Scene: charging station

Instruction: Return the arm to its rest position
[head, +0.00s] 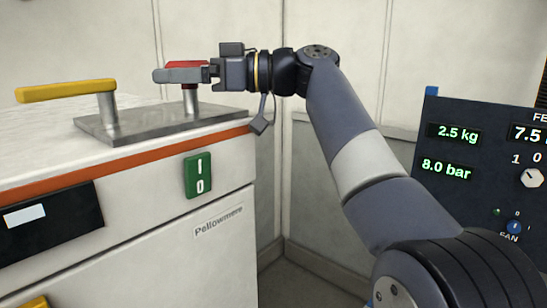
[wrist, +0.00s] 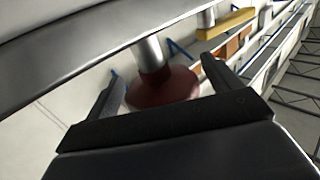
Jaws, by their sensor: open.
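My gripper (head: 165,75) is at the upper left in the head view, pointing left with the arm stretched out over the white cabinet. In the head view its near finger crosses in front of a red knob (head: 187,64) on a metal post. In the wrist view my gripper (wrist: 163,68) has its two dark fingers spread apart. The dark red round knob (wrist: 160,92) shows between them, with its post (wrist: 148,52) behind. I cannot tell whether a finger touches the knob.
The metal plate (head: 110,131) on the white cabinet (head: 235,235) bears the red knob's post and a yellow handle (head: 65,90). A green switch (head: 198,174) is on the cabinet front. A dark panel with readouts (head: 460,165) stands at right, beside my arm.

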